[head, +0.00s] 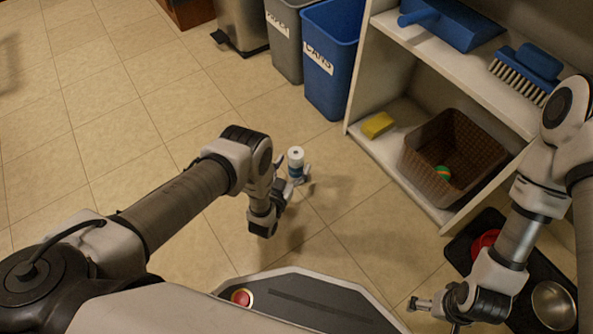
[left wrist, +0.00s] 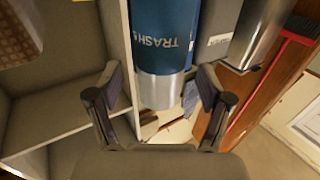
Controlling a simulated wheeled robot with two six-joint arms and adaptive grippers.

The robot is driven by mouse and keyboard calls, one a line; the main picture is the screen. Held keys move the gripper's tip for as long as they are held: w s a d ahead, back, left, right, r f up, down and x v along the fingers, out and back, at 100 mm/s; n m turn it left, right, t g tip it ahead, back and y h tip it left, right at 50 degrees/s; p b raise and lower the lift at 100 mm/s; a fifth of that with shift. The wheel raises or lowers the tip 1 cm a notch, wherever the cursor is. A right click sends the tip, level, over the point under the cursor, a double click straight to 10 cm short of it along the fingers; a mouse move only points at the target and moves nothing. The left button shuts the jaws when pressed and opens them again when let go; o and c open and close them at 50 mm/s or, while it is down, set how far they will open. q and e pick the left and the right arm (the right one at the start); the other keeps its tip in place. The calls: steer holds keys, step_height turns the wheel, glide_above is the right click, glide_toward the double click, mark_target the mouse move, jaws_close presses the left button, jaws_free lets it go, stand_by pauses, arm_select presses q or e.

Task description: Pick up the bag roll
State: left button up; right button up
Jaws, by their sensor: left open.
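The bag roll (head: 296,156) is a small upright cylinder with a white top and a blue label in the head view. In the left wrist view there are visible gaps between the roll and both fingers of the left gripper (left wrist: 160,85). The roll's base is partly hidden by the gripper. My right gripper (head: 432,306) is low at the right, away from the roll.
A blue bin (head: 333,60) marked CANS, a grey bin (head: 285,40) and a steel bin (head: 241,25) stand behind. The shelf at right holds a yellow sponge (head: 377,125) and a brown basket (head: 453,160). A black mat holds a metal bowl (head: 554,305). Floor at left is clear.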

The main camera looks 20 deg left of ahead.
arm_select(q)
steer(key=shift+w+f, duration=0.3)
steer(key=shift+w, duration=0.5)
steer(key=shift+w+d+r, duration=0.1)
steer(key=shift+w+r, duration=0.15)
steer(key=shift+w, duration=0.05)
steer(key=c, duration=1.4)
steer(key=shift+o, duration=0.2)
steer(key=shift+r, duration=0.1)
